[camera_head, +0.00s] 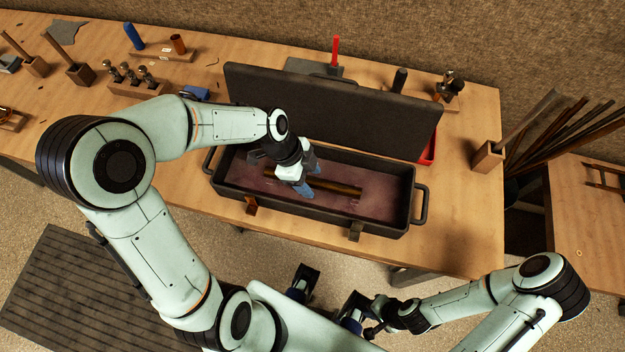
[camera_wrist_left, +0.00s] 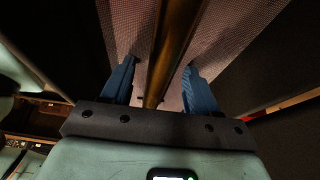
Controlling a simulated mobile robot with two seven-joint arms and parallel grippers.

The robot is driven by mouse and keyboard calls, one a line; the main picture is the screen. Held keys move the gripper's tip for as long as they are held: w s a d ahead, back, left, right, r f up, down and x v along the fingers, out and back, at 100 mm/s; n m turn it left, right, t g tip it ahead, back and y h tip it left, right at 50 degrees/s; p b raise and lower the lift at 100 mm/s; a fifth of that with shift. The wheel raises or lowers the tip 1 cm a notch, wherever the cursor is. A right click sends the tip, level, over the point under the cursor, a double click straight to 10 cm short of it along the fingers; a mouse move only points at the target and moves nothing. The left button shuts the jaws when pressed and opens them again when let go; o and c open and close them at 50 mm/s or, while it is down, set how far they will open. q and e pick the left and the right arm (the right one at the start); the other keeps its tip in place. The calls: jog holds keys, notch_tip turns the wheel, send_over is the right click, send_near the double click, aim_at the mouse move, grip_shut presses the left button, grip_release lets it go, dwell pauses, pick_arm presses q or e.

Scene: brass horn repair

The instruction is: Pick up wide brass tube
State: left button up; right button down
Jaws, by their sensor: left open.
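The brass tube (camera_head: 338,187) lies lengthwise on the reddish floor of an open dark case (camera_head: 285,207). My left gripper (camera_head: 309,178) is down inside the case, over the tube. Its blue fingers are open. In the left wrist view the brass tube (camera_wrist_left: 175,40) runs between the spread fingers of my left gripper (camera_wrist_left: 160,85), with a gap on each side. Part of the tube is hidden by my gripper in the head view. My right gripper (camera_head: 355,312) is low in front of the bench, away from the case; its jaw opening is unclear.
The case's raised lid (camera_head: 335,115) stands behind the tube, and its side walls and handle (camera_head: 421,205) surround the space. A wooden block (camera_head: 488,157) stands to the right. Tools and a holder (camera_head: 133,82) stand on the bench at the back left.

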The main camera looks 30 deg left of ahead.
pick_arm(q)
grip_shut()
